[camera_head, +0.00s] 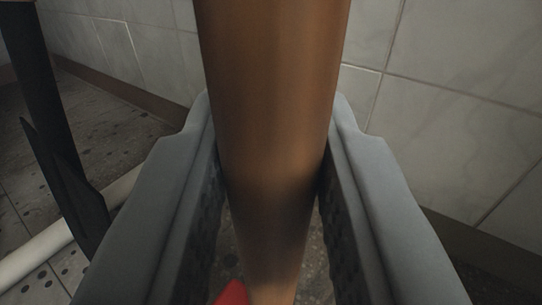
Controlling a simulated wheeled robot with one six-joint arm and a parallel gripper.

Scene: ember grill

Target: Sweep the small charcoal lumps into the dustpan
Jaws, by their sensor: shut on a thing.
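My gripper (268,185) is shut on a thick brown wooden handle (272,70), which looks like a broom handle. The handle runs from the top of the view down between both fingers and past them to the bottom edge. A small piece of something red (232,294) shows low between the fingers, beside the handle; I cannot tell what it belongs to. Small dark spots lie on the floor at the left, but I cannot tell whether they are charcoal lumps or tile pattern. No dustpan can be made out.
A tiled wall (445,110) stands close behind and to the right, with a brown skirting at its foot. A black upright leg or frame (50,120) stands at the left. A whitish bar (45,243) lies low at the left. Tiled floor (95,115) shows beyond it.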

